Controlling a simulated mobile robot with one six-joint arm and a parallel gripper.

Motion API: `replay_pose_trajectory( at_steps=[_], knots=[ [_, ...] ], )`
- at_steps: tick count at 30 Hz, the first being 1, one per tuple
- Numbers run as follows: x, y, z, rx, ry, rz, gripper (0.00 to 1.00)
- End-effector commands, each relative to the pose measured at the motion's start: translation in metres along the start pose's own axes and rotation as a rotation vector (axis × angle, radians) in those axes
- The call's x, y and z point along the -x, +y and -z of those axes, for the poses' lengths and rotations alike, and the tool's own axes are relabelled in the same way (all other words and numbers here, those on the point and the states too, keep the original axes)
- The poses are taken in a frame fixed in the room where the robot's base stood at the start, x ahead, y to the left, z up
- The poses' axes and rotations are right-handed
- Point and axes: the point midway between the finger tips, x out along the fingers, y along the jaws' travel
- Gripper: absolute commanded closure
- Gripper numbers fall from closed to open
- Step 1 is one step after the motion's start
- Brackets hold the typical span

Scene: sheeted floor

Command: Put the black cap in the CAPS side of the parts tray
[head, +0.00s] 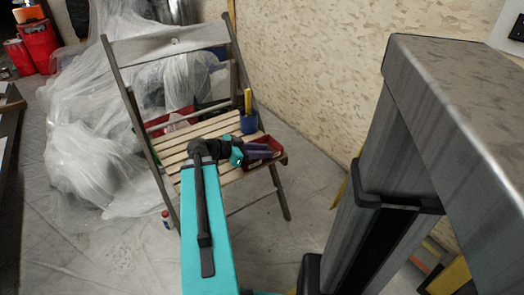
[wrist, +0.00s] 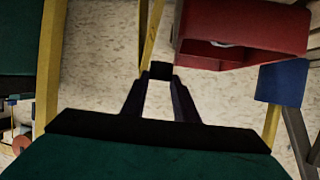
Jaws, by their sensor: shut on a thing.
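The black cap (wrist: 161,70) is a small dark block between my gripper's fingertips in the wrist view. My gripper (wrist: 161,82) is shut on it, with the two dark fingers slanting in to meet it. In the head view my gripper (head: 262,152) is over the red parts tray (head: 276,148) at the right side of the chair seat; the cap cannot be made out there. In the wrist view the red tray (wrist: 285,22) is at upper right, apart from the cap. A pale item shows inside it. No CAPS label is readable.
The tray is on a slatted wooden folding chair (head: 178,157). A blue cup (head: 248,123) with a yellow item upright in it stands behind the tray; the cup also shows in the wrist view (wrist: 282,82). Plastic sheeting (head: 85,140) lies left, and a small can (head: 167,219) stands on the floor.

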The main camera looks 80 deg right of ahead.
Motion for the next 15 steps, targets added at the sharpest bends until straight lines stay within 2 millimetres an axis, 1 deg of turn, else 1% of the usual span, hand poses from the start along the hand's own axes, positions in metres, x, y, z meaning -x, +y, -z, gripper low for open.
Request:
replay_pose_trajectory(
  at_steps=[1, 4, 15],
  knots=[
    [-0.003, -0.003, -0.004, -0.001, 0.0, 0.0, 0.96],
    [-0.004, -0.008, -0.001, -0.001, 0.0, 0.0, 0.96],
    [-0.021, -0.047, 0.003, 0.001, 0.0, -0.001, 0.96]
  ],
)
